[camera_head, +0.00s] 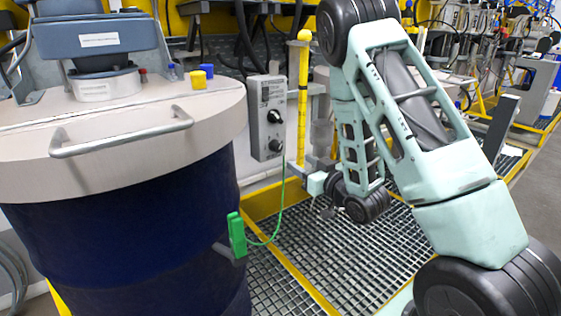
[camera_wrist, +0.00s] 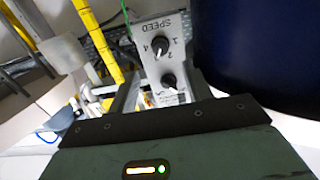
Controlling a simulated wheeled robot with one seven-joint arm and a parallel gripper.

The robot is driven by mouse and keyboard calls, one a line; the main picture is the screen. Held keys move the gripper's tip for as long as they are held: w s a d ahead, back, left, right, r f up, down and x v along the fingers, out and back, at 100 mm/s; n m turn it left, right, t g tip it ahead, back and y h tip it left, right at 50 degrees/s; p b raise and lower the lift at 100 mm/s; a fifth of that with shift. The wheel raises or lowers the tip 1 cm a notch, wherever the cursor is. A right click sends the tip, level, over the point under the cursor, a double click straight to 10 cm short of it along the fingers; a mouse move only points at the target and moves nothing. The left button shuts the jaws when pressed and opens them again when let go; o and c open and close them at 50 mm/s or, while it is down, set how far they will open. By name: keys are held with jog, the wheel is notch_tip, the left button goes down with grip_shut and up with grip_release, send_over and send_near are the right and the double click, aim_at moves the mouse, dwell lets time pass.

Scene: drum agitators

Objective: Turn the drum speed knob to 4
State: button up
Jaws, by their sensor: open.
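The grey control box (camera_head: 268,117) stands right of the drum in the head view, with two black knobs. In the wrist view the box (camera_wrist: 150,25) appears upside down. The speed knob (camera_wrist: 163,47) is beside the inverted word SPEED, and a 4 shows at its left. Its white mark points downward; the exact setting is unclear. It is the lower knob (camera_head: 275,145) in the head view. A second knob (camera_wrist: 169,80) sits below it in the wrist view.
The blue drum (camera_head: 120,240) with its pale lid and handle fills the left. A green clip (camera_head: 237,234) hangs on its side, its green cable running to the box. A yellow post (camera_head: 301,100) stands right of the box. Grating (camera_head: 300,265) covers the floor.

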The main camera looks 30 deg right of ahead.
aim_at(279, 149)
jog(key=shift+w+f+b, duration=0.2)
jog(key=shift+w+b, duration=0.8)
jog(key=shift+b, duration=2.3)
jog(key=w, duration=0.6)
jog(key=w+p, duration=0.1)
jog(key=w, duration=0.1)
jog(key=shift+w+a+r, duration=0.2)
jog(key=shift+w+r, duration=0.05)
jog(key=shift+w, duration=0.15)
jog(key=c, duration=0.9)
